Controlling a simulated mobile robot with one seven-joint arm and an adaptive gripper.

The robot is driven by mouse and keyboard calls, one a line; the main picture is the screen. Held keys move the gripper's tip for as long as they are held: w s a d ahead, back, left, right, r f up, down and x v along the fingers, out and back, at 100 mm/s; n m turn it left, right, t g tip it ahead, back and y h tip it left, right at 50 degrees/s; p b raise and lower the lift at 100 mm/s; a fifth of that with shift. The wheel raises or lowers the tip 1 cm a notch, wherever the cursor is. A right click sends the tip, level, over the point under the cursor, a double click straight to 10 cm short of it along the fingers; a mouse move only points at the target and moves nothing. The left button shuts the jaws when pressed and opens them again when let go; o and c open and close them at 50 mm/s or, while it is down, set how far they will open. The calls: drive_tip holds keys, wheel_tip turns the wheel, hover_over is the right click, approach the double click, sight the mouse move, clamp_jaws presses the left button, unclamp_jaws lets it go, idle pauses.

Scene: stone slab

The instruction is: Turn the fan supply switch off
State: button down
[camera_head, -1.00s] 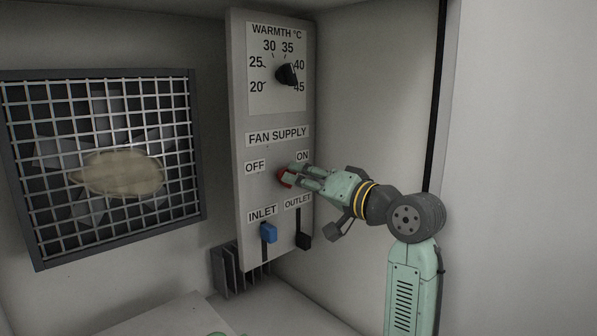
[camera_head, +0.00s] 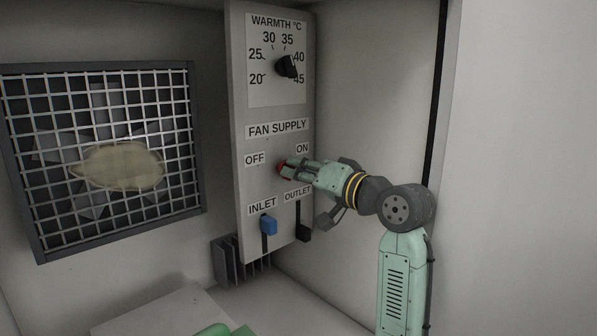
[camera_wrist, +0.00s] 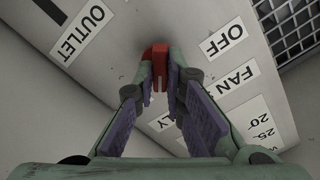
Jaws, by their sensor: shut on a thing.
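The fan supply switch is a red knob (camera_head: 281,168) on the grey panel, between the OFF label (camera_head: 255,159) and the ON label (camera_head: 303,148). My gripper (camera_head: 287,168) reaches it from the right and covers most of it in the head view. In the wrist view the red knob (camera_wrist: 160,66) sits between my fingertips (camera_wrist: 159,78), which are shut on it. The OFF label (camera_wrist: 223,39) shows to its upper right there. Which way the knob points is hard to tell.
Above is the warmth dial (camera_head: 286,66). Below are the blue inlet slider (camera_head: 269,225) and the black outlet slider (camera_head: 304,233). A fan grille (camera_head: 105,160) with a tan blob over it is at left. A white wall stands close on the right.

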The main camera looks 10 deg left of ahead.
drive_tip(key=shift+n, duration=0.3)
drive_tip(key=shift+s+a+n+b, duration=0.1)
drive_tip(key=shift+n+b, duration=1.9)
drive_tip(key=shift+n, duration=1.85)
drive_tip(key=shift+s+a+n+b, duration=0.1)
drive_tip(key=shift+n+b, duration=1.85)
drive_tip(key=shift+n, duration=1.9)
drive_tip(key=c, duration=1.7)
unclamp_jaws()
drive_tip(key=shift+o, duration=0.2)
drive_tip(key=shift+d, duration=0.1)
